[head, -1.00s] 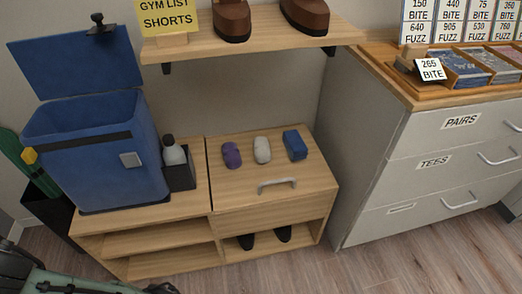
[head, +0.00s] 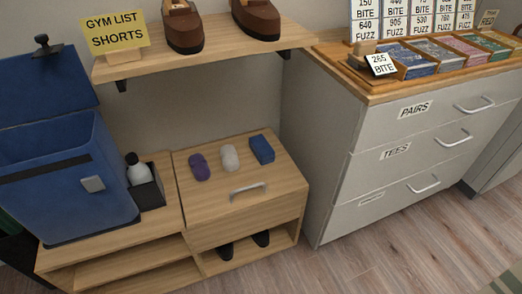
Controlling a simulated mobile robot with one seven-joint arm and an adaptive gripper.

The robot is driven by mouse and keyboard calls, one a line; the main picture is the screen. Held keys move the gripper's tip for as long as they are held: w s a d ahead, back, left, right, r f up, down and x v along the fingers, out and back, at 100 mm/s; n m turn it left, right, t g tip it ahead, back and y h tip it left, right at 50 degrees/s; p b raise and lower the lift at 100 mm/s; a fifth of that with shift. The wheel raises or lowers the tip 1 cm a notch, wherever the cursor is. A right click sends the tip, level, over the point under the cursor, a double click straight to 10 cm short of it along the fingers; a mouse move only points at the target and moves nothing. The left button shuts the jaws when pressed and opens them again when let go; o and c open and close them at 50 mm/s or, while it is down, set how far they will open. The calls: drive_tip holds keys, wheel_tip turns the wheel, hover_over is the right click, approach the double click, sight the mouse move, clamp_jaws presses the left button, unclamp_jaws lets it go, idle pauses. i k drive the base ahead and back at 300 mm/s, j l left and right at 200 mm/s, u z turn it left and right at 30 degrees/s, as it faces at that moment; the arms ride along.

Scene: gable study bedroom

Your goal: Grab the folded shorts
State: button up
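A blue folded, box-shaped bundle (head: 262,149) lies on the wooden bench top (head: 215,205), at the right of a short row. It looks like the folded shorts, though I cannot be sure at this size. To its left lie a white rolled bundle (head: 230,158) and a purple rolled bundle (head: 200,167), apart from each other. A yellow sign (head: 115,36) reading "GYM LIST SHORTS" stands on the shelf above. My gripper is not in view.
The wooden shelf (head: 215,48) with brown shoes (head: 183,27) overhangs behind the bench. A blue open-lidded bin (head: 60,180) and a bottle in a black holder (head: 148,188) stand left. A grey drawer unit (head: 335,130) with a compartment tray (head: 408,66) stands right.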

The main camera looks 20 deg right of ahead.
sight(263, 152)
drive_tip(key=l, duration=0.55)
drive_tip(key=k+l, duration=0.15)
drive_tip(key=l, duration=0.9)
drive_tip(key=i+j, duration=0.1)
drive_tip(key=i, duration=0.25)
